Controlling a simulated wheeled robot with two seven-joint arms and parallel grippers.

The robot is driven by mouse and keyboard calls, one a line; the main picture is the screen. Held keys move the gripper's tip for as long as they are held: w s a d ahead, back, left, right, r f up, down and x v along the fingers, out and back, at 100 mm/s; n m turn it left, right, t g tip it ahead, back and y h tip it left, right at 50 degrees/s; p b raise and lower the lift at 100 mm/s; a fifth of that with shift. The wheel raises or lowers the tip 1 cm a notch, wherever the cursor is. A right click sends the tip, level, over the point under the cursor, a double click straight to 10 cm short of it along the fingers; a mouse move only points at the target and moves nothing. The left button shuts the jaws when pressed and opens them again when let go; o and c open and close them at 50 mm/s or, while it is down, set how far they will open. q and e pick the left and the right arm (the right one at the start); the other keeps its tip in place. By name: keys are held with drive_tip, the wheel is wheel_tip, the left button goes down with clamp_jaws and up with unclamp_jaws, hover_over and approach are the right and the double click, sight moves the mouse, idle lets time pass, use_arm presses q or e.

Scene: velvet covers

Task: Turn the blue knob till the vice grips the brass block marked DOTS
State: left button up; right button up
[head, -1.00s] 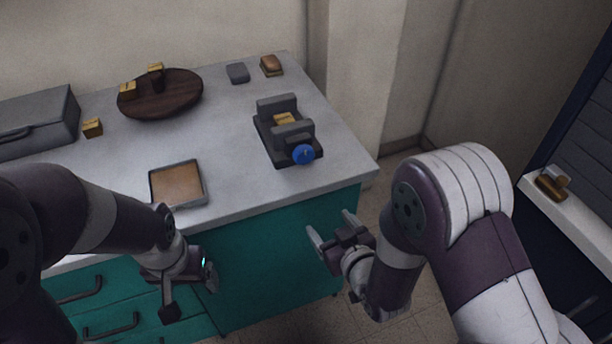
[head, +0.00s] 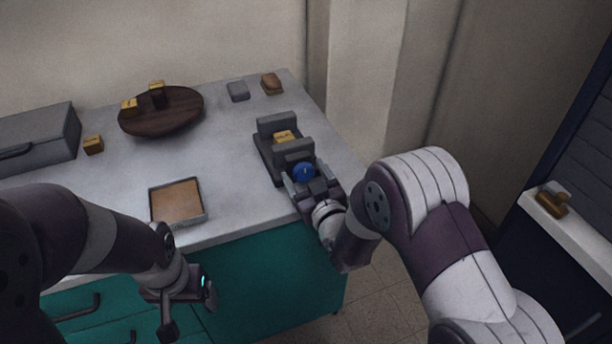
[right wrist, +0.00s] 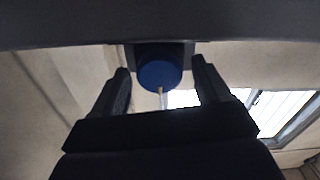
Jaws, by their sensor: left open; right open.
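The dark grey vice (head: 270,150) stands near the right end of the grey worktop. A brass block (head: 284,136) sits between its jaws; its mark is too small to read. The blue knob (head: 303,171) is on the vice's front end, and it also shows in the right wrist view (right wrist: 158,75). My right gripper (head: 303,186) is open at the knob, with a finger on either side; in the right wrist view gaps show between the fingers and the knob. My left gripper (head: 188,307) is open and empty in front of the teal drawers.
A tray with a brown inside (head: 205,206) lies near the front edge. A dark round stand (head: 170,121) bears two brass blocks; another brass block (head: 93,144) lies beside a grey case (head: 40,135). A grey block (head: 238,91) and a brown brush-like thing (head: 271,83) lie at the back.

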drive_tip(key=shift+c, duration=0.2)
drive_tip(key=c, duration=1)
drive_tip(key=m+b, duration=0.1)
drive_tip(key=m, duration=0.3)
drive_tip(key=shift+d+f, duration=0.1)
drive_tip(key=m+b, duration=0.1)
drive_tip(key=m, duration=0.3)
drive_tip(key=m+b, duration=0.1)
drive_tip(key=m, duration=0.3)
drive_tip(key=shift+d+m, duration=0.1)
drive_tip(key=shift+m, duration=1.7)
